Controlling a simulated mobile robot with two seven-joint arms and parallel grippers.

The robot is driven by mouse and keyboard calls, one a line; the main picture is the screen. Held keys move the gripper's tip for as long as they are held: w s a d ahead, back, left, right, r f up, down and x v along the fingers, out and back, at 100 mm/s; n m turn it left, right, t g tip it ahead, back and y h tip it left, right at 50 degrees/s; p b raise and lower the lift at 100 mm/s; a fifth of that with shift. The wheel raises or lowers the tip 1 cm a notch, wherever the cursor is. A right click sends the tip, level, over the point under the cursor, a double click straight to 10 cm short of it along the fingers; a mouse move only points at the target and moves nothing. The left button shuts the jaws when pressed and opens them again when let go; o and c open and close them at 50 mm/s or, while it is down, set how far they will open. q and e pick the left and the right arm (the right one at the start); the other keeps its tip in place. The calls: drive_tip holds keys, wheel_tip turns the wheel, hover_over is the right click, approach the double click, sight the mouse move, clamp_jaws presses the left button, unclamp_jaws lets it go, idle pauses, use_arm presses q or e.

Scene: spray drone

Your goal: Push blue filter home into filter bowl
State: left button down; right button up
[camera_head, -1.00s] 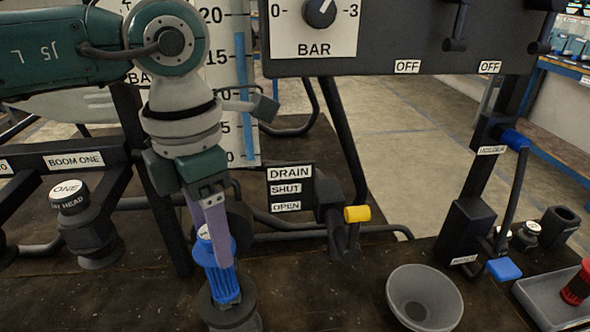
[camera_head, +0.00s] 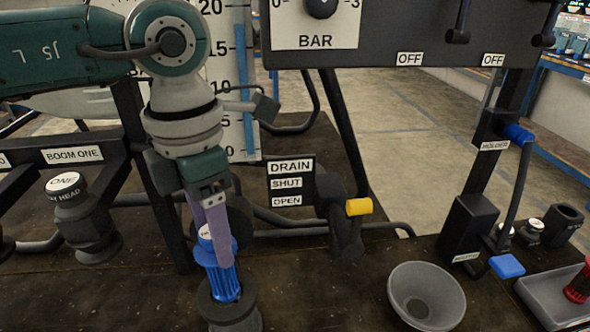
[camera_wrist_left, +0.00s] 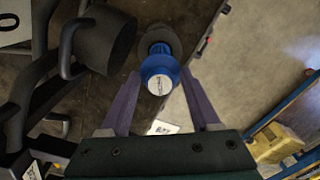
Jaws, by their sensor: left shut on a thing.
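My left gripper (camera_head: 213,240) points down, its purple fingers shut on the top of the blue filter (camera_head: 221,277). In the left wrist view the filter's blue cap (camera_wrist_left: 160,72), with a white label, shows between the fingertips. The filter is a ribbed blue cylinder, tilted slightly in the head view. Its lower end is inside the mouth of the dark round filter bowl (camera_head: 231,315), and most of its ribbed body stands above the rim. The bowl's inside is hidden. My right gripper is not in view.
The drain valve with a yellow handle (camera_head: 359,207) stands just right of the gripper. A grey funnel-shaped bowl (camera_head: 427,297) sits further right, near a grey tray (camera_head: 540,290) with a red filter (camera_head: 580,285). A black capped fitting (camera_head: 82,225) stands at left.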

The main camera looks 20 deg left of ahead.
sight(223, 277)
use_arm(q)
drive_tip(key=shift+f+b, duration=3.9)
drive_tip(key=shift+f, duration=0.65)
drive_tip(key=shift+c, duration=0.2)
unclamp_jaws()
wheel_tip(223, 277, up, 10)
drive_tip(key=shift+p, duration=0.85)
